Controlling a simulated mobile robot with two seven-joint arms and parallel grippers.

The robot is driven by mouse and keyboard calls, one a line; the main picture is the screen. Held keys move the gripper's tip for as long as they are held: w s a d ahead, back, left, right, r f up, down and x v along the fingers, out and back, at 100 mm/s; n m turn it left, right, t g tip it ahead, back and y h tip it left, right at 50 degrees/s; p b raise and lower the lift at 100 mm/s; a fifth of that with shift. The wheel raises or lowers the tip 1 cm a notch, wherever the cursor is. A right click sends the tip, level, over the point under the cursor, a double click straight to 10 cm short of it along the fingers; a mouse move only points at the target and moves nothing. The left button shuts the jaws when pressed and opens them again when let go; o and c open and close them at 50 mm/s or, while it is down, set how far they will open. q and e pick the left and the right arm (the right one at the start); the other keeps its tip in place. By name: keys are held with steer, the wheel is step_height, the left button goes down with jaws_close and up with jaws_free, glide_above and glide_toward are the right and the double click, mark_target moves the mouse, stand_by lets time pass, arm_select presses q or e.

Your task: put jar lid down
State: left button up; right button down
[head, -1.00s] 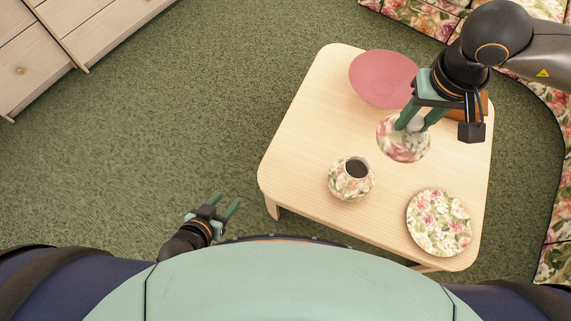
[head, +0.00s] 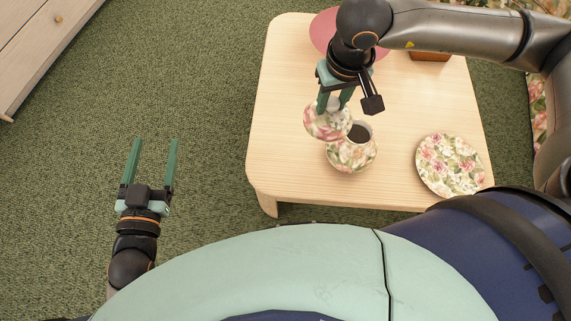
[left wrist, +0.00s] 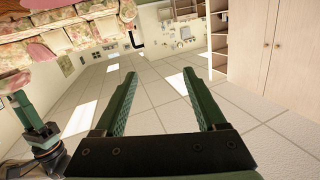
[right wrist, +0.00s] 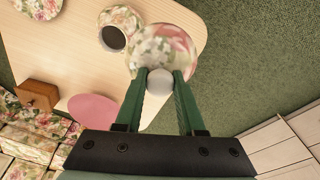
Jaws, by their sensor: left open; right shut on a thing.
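The jar lid (head: 320,126) is round, floral, with a white knob. My right gripper (head: 334,104) is shut on the knob and holds the lid above the table, at the jar's upper left in the head view. The lid also shows in the right wrist view (right wrist: 165,45), with the knob (right wrist: 159,82) between the fingers. The floral jar (head: 350,156) stands upright on the table with its dark mouth open; it also shows in the right wrist view (right wrist: 113,38). My left gripper (head: 154,142) is open and empty over the carpet, left of the table.
The tabletop left of the jar is clear. A floral sofa (right wrist: 35,130) stands beyond the table.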

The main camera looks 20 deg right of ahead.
arm_select(q)
steer(key=s+d+r+m+t+h+b, duration=0.4)
steer(key=s+r+m+h+b, duration=0.5)
steer(key=b, duration=0.6)
arm_select(e)
step_height(320, 180, down, 23)
steer(key=s+m, duration=0.1)
steer(key=s, duration=0.1)
arm_select(q)
step_height(320, 180, down, 6)
steer(key=w+n+t+h+b, duration=0.1)
steer(key=w+b, duration=0.1)
steer(key=b, duration=0.4)
steer(key=shift+a, duration=0.15)
arm_select(e)
steer(key=shift+w+a+f, duration=0.95)
steer(key=shift+w+f, duration=1.1)
steer(key=shift+f, duration=0.05)
steer(key=shift+w+a+f, duration=0.9)
steer(key=shift+w+f, duration=1.2)
steer(key=shift+f, duration=0.05)
steer(key=shift+w+a+f, duration=0.95)
steer(key=shift+w+f, duration=1.1)
steer(key=shift+f, duration=0.05)
arm_select(q)
steer(key=shift+w, duration=0.1)
